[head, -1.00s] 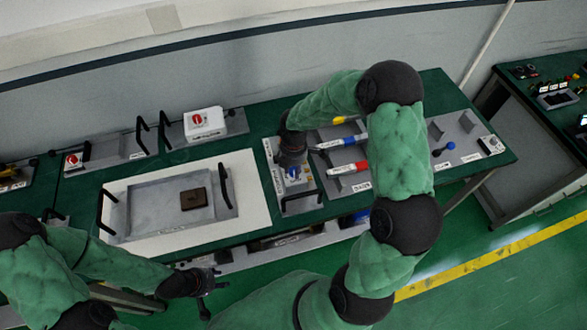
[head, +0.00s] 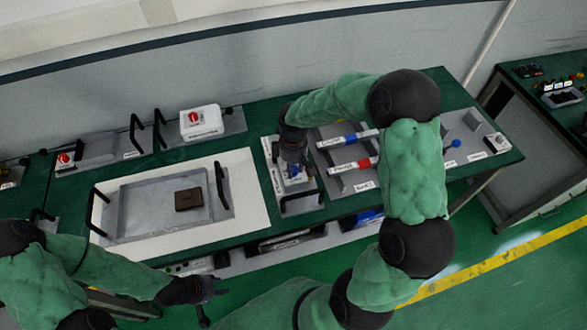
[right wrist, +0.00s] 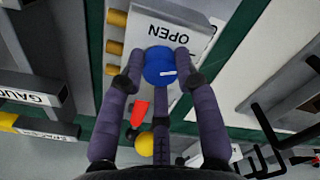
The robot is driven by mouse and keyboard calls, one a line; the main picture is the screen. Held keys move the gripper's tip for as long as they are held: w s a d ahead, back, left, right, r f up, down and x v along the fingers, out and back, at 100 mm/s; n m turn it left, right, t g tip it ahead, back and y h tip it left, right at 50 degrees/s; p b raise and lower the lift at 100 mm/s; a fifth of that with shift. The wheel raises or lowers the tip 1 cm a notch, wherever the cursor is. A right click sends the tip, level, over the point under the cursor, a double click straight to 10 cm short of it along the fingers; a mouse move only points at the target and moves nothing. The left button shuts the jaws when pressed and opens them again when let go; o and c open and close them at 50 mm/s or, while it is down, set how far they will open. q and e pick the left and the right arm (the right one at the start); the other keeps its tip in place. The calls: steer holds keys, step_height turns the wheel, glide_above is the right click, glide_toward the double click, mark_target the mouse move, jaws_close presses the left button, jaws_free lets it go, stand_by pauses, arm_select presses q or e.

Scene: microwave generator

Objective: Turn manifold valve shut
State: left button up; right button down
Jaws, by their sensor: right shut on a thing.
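The manifold valve has a blue round knob (right wrist: 160,68) with a small white label, on a light plate marked OPEN (right wrist: 172,32) in the right wrist view. My right gripper (right wrist: 158,75) has its fingers on both sides of the knob and is shut on it. In the head view, my right gripper (head: 293,170) points down at the valve panel (head: 268,152) and hides most of the knob. My left gripper (head: 212,291) hangs in front of the bench, away from the valve. Its fingers are too small to tell open from shut.
A grey tray (head: 150,232) with a brown block (head: 189,199) lies left of the valve. Red and blue marked bars (head: 350,166) stand close on the right. A black handle (head: 302,195) sits at the panel's front. A white box with a red knob (head: 201,122) stands behind.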

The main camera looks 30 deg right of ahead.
steer(key=m+b, duration=0.1)
steer(key=m, duration=0.3)
steer(key=shift+s+a+f+m+b, duration=0.1)
steer(key=shift+a+m+b, duration=0.05)
steer(key=shift+m+b, duration=0.2)
stand_by(0.4)
steer(key=c, duration=0.9)
jaws_free()
step_height(320, 180, up, 12)
